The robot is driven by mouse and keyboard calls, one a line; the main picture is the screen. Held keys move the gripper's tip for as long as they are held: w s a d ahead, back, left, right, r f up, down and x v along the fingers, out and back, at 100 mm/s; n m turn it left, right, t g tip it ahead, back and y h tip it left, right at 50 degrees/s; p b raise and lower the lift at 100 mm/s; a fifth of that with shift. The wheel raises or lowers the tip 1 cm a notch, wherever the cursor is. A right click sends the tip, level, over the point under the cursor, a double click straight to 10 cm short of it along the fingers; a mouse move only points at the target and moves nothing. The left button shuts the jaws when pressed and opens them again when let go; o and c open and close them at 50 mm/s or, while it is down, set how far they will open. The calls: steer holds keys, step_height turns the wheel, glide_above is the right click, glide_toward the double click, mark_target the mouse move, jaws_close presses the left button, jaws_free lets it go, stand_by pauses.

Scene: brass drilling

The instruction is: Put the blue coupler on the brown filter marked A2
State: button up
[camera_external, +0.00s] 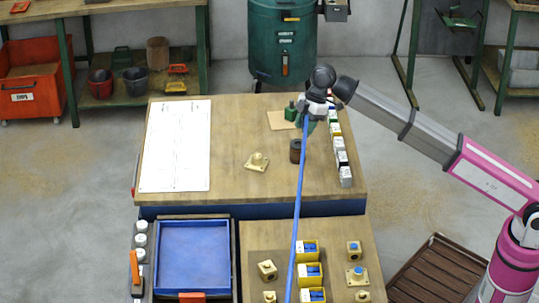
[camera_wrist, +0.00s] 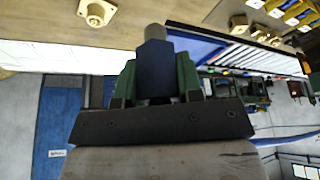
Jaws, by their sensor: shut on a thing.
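My gripper (camera_external: 309,119) is above the far right part of the wooden workbench (camera_external: 225,140). In the wrist view, its green fingers (camera_wrist: 158,80) are shut on the blue coupler (camera_wrist: 154,66), a dark blue block with a grey cylindrical end. A long blue hose-like line (camera_external: 297,215) runs from near the gripper toward the bottom of the external view. A dark brown cylinder (camera_external: 296,157), which looks like the filter, stands upright on the bench just below and left of my gripper, apart from it. No A2 mark is readable on it.
A green item (camera_external: 291,111) stands on a tan square behind the brown cylinder. A row of small blocks (camera_external: 343,158) lines the bench's right side. A brass flange (camera_external: 257,162) and a white sheet (camera_external: 176,145) lie left. A blue tray (camera_external: 193,258) is in front.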

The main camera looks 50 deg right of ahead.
steer(key=w+d+f, duration=0.3)
steer(key=w, duration=0.2)
steer(key=w+d+f, duration=0.2)
steer(key=w, duration=0.1)
steer(key=shift+d+f, duration=0.3)
steer(key=shift+f, duration=2.15)
steer(key=o, duration=0.9)
steer(key=shift+f, duration=0.1)
steer(key=shift+o, duration=0.2)
steer(key=v, duration=1.2)
